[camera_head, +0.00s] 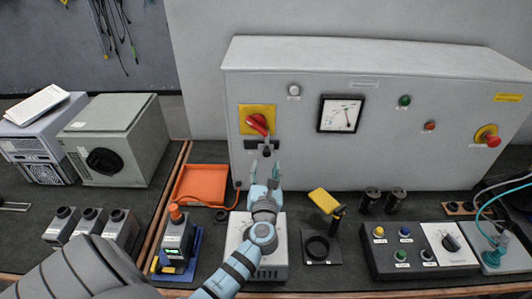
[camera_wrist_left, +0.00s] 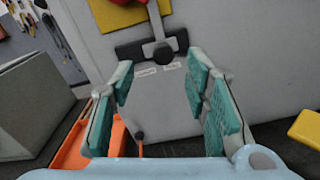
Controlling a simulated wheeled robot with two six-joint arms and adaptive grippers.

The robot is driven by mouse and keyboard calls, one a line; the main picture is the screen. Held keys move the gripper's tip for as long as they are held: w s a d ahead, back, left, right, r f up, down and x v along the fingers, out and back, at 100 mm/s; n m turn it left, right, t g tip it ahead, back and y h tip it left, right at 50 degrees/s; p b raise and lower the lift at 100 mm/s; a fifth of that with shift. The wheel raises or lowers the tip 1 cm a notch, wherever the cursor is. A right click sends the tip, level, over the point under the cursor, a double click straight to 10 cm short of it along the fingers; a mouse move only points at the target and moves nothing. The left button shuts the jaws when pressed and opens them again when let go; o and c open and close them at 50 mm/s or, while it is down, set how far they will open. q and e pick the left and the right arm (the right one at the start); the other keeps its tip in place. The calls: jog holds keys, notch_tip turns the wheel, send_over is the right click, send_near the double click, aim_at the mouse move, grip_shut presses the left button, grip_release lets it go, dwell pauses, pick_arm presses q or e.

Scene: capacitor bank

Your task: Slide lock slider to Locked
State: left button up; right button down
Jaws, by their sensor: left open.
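The lock slider is a dark horizontal bar (camera_head: 252,144) with a dark knob (camera_head: 267,151), on the front of the grey cabinet below a red rotary handle (camera_head: 258,123) on a yellow plate. In the left wrist view the bar (camera_wrist_left: 130,51) and the round knob (camera_wrist_left: 163,54) are at top centre, the knob right of the bar's middle. Two small labels (camera_wrist_left: 146,71) sit below, too small to read. My left gripper (camera_head: 266,170) is open and empty, just below and in front of the knob, its teal fingers (camera_wrist_left: 165,88) spread apart. My right gripper is not in view.
The grey cabinet (camera_head: 300,80) also carries a gauge (camera_head: 340,114) and a red emergency button (camera_head: 493,141). An orange tray (camera_head: 202,184) lies left of my gripper. A yellow-topped stand (camera_head: 324,201) and a button panel (camera_head: 418,250) stand to the right.

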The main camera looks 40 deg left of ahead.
aim_at(267, 155)
pick_arm(q)
jog(key=x, duration=0.5)
jog(key=b+x, duration=0.1)
jog(key=x, duration=0.1)
jog(key=shift+w+f, duration=0.35)
jog(key=shift+w, duration=0.1)
jog(key=shift+s+r, duration=0.2)
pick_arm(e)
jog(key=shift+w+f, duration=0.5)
pick_arm(q)
jog(key=shift+w+f, duration=0.1)
grip_shut()
